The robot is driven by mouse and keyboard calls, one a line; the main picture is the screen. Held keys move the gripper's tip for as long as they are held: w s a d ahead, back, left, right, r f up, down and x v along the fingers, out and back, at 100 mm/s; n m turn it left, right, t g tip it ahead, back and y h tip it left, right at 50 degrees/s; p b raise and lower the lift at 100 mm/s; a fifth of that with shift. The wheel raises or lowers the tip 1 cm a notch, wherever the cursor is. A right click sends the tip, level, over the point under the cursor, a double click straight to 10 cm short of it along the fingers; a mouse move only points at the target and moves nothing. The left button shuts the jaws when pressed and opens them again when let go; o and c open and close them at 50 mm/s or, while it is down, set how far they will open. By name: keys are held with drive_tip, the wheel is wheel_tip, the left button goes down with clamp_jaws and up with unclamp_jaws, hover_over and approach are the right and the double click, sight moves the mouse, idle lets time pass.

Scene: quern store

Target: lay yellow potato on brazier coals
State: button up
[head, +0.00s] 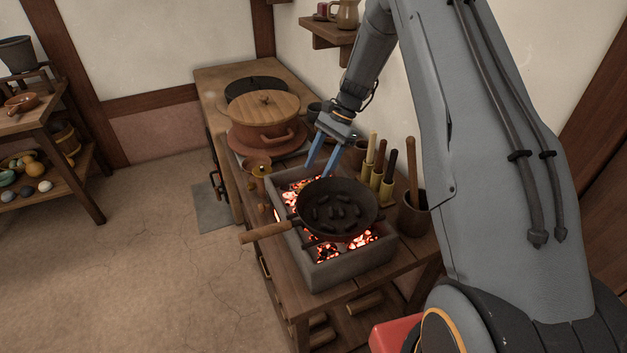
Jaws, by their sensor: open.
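The brazier (343,272) is a grey stone trough of glowing coals (363,240) on the wooden bench. A black pan (338,192) with a wooden handle sits over the coals, with several dark lumps in it. My gripper (319,174) has blue fingers spread apart, pointing down at the brazier's far end, just behind the pan. I see nothing between the fingers. I cannot make out a yellow potato for certain. A small yellow object (262,170) is by a brown bowl left of the gripper, too small to identify. The pan hides part of the coals.
A large lidded pot (265,118) stands on the bench beyond the brazier. Several upright handled tools (376,172) and a wooden cup (414,216) line the right side. Shelves at far left hold round items, including yellowish ones (33,168). The floor at left is clear.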

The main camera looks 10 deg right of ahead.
drive_tip(key=b+v, duration=0.1)
drive_tip(key=v, duration=0.5)
drive_tip(key=s+a+r+n+h, duration=0.1)
drive_tip(key=s+r+n+h, duration=0.15)
drive_tip(key=s, duration=0.45)
drive_tip(key=s+a+r+n+h, duration=0.1)
drive_tip(key=s+r+n, duration=0.2)
drive_tip(key=s, duration=0.3)
drive_tip(key=s+n+t+h, duration=0.2)
drive_tip(key=s+n, duration=0.5)
drive_tip(key=s, duration=1.1)
drive_tip(key=shift+n+t, duration=0.3)
drive_tip(key=shift+n, duration=0.05)
